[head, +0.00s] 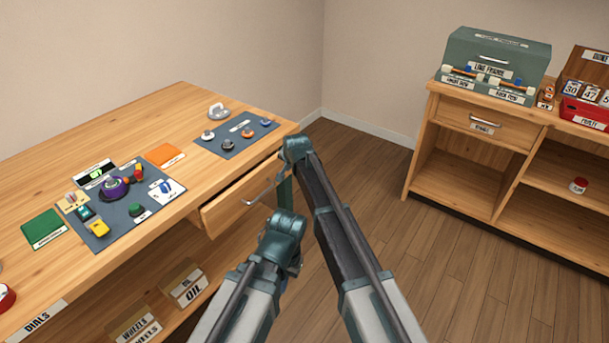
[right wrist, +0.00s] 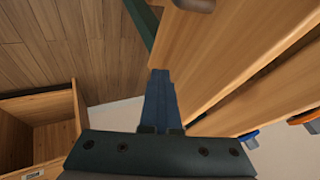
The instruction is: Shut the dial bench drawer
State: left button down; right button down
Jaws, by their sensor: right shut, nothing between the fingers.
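The dial bench (head: 130,115) is on the left in the head view. Its drawer (head: 228,212) stands out a little from under the bench top, with a metal handle (head: 262,192) on its front. My right arm reaches over the drawer's right end. In the right wrist view my right gripper (right wrist: 160,74) is shut and empty, its fingertips close by the wooden drawer front (right wrist: 203,48). I cannot tell whether they touch it. My left arm comes in low in the head view; its gripper is hidden.
Dials on mats (head: 237,136) and a green card (head: 43,229) lie on the bench top. Boxes marked OIL (head: 188,288) and WHEELS (head: 135,325) stand on its lower shelf. A cabinet (head: 452,165) with a toolbox (head: 492,60) stands at right. The floor between is clear.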

jog(key=w+a, duration=0.2)
jog(key=a, duration=0.1)
jog(key=shift+w, duration=0.1)
jog(key=shift+w+a, duration=0.15)
jog(key=shift+a, duration=0.05)
jog(key=shift+r, duration=0.1)
jog(key=shift+s+d, duration=0.35)
jog(key=shift+d, duration=0.05)
jog(key=s+d, duration=0.3)
jog(key=p, duration=0.8)
send_near(281, 163)
jog(key=d, duration=0.2)
jog(key=shift+s+d+f, duration=0.35)
jog(key=shift+s, duration=0.05)
